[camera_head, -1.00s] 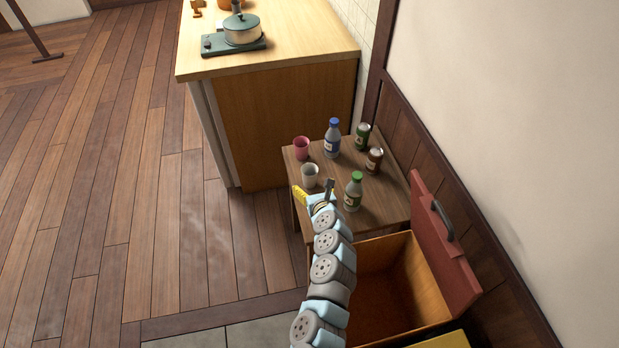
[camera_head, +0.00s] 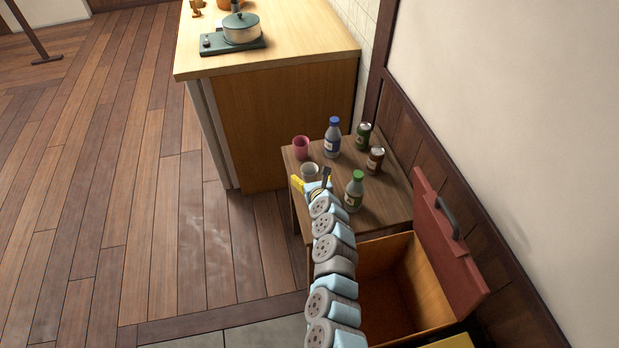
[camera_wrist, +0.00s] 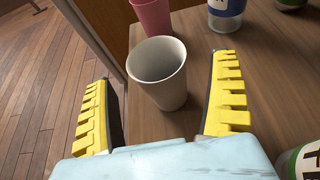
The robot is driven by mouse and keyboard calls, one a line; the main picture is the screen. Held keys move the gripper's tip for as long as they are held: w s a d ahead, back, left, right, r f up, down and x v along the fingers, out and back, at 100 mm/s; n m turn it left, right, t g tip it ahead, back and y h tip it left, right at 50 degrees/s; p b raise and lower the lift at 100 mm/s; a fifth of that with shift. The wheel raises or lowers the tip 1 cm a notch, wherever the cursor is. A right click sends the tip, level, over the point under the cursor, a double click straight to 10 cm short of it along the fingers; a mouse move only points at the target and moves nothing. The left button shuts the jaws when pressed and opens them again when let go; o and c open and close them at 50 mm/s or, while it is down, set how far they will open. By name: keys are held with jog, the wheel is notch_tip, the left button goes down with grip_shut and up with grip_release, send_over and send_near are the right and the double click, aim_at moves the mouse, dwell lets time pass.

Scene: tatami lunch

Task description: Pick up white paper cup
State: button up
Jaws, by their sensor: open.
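The white paper cup (camera_wrist: 158,78) stands upright on the small wooden table (camera_wrist: 195,128). In the wrist view it sits between and a little beyond the two yellow fingers of my gripper (camera_wrist: 165,105), which are open and apart from it. In the head view the white cup (camera_head: 309,170) shows only its upper part, since my gripper (camera_head: 312,186) hides its lower part. The table (camera_head: 385,205) stands against the wall side.
A pink cup (camera_head: 301,147) and a blue-capped bottle (camera_head: 332,138) stand behind the white cup. An open box (camera_head: 400,290) is in front.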

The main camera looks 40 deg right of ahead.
jog(key=shift+w+d+f, duration=0.15)
jog(key=shift+w+f, duration=0.1)
jog(key=shift+f, duration=0.1)
jog(key=shift+b+x, duration=0.55)
jog(key=shift+x, duration=0.4)
jog(key=shift+r, duration=0.15)
jog(key=c, duration=0.9)
